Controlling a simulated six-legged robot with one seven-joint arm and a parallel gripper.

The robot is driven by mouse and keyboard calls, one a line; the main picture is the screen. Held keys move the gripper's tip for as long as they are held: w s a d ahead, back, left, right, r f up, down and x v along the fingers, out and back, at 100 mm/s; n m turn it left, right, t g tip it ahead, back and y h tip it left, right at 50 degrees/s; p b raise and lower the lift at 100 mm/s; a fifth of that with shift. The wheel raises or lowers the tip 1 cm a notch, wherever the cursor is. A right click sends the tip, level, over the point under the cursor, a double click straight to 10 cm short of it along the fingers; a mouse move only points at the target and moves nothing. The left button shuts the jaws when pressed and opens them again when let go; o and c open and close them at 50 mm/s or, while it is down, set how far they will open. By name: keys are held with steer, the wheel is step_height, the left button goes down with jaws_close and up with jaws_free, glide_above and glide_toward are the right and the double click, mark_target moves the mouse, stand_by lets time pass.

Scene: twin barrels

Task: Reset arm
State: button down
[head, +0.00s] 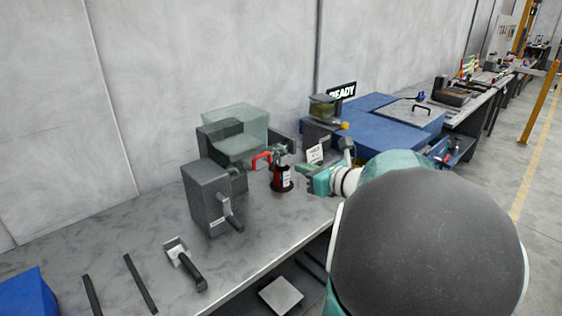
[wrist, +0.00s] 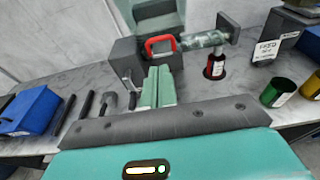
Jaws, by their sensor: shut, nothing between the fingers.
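My gripper (head: 302,172) is teal. In the head view it reaches out over the grey workbench (head: 262,231), just right of a red container (head: 282,183) with a pale label. In the wrist view my gripper's two pale green fingers (wrist: 158,72) are together with nothing between them. There the red container (wrist: 214,66) is ahead and to the right, apart from the fingers. A red handle (wrist: 160,44) shows just beyond the fingertips; whether it is touched cannot be told. My teal arm hides part of the bench's right side in the head view.
A dark grey box with a crank (head: 207,200) and a translucent green bin (head: 238,130) stand left of the gripper. A green cup (wrist: 278,91) is at right in the wrist view. The bench's front middle is clear.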

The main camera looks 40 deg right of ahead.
steer(key=shift+a, duration=0.15)
steer(key=a+f+n+g+y, duration=0.2)
steer(key=a+n+g+y, duration=0.35)
steer(key=a+n, duration=1.1)
steer(key=s+a+f+n+g+h, duration=0.2)
steer(key=s+a+n+g+h, duration=0.2)
steer(key=s+a+n, duration=0.8)
steer(key=a+n+h, duration=0.2)
steer(key=a+n, duration=0.1)
steer(key=n, duration=0.4)
steer(key=shift+s+a+f+g, duration=0.25)
steer(key=shift+a+g, duration=0.05)
steer(key=shift+g, duration=0.05)
